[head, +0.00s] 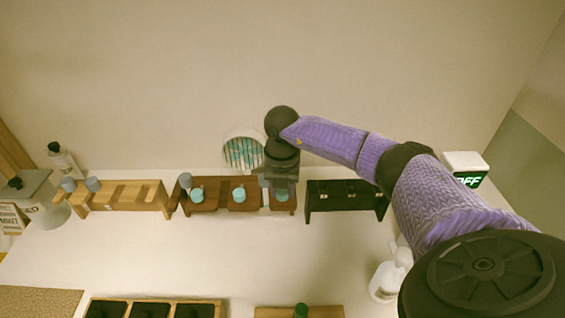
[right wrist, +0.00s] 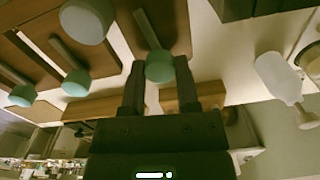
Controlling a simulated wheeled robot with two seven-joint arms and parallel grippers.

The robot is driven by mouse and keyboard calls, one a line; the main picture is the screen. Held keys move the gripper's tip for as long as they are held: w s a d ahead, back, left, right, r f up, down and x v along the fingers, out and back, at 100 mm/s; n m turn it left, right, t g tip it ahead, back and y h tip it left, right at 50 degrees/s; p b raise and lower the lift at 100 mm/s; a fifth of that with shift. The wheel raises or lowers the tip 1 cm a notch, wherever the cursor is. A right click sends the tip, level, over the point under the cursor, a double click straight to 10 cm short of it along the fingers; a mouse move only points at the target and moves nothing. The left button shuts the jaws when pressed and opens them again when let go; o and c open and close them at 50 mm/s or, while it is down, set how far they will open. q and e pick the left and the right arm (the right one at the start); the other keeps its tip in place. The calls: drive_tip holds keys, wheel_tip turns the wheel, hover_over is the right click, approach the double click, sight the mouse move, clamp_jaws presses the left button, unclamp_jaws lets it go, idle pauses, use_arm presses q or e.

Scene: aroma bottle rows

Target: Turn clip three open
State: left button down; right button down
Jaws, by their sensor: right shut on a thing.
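A brown rack (head: 217,207) stands at the middle of the counter, with teal-ended clips along its front. The first clip (head: 197,195) and second clip (head: 239,194) are free of my gripper. The third, rightmost clip (head: 281,196) is under my right gripper (head: 281,184). In the right wrist view, its teal knob (right wrist: 160,67) sits between the two dark fingers (right wrist: 160,90), which are shut on it; its stem runs up and left from the knob. The two other teal knobs (right wrist: 75,82) (right wrist: 20,95) show at the left. My left gripper is not in view.
A light wooden rack (head: 130,198) with grey-capped pieces is at the left, a black rack (head: 345,190) close at the right. A round striped holder (head: 243,152) stands behind. A white bottle (head: 385,280) and a display (head: 465,172) are at the right. The front counter middle is clear.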

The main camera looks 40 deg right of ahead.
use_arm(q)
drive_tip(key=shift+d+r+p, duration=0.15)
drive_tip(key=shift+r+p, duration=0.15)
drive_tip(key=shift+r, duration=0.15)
use_arm(e)
drive_tip(key=shift+r+m, duration=0.1)
drive_tip(key=shift+m, duration=0.5)
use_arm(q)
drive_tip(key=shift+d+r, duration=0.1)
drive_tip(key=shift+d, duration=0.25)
use_arm(e)
drive_tip(key=c, duration=0.5)
unclamp_jaws()
drive_tip(key=shift+o, duration=0.8)
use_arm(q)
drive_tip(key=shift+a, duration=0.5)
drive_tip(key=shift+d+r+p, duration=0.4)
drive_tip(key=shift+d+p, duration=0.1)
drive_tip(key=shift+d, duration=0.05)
use_arm(e)
wheel_tip(320, 180, up, 10)
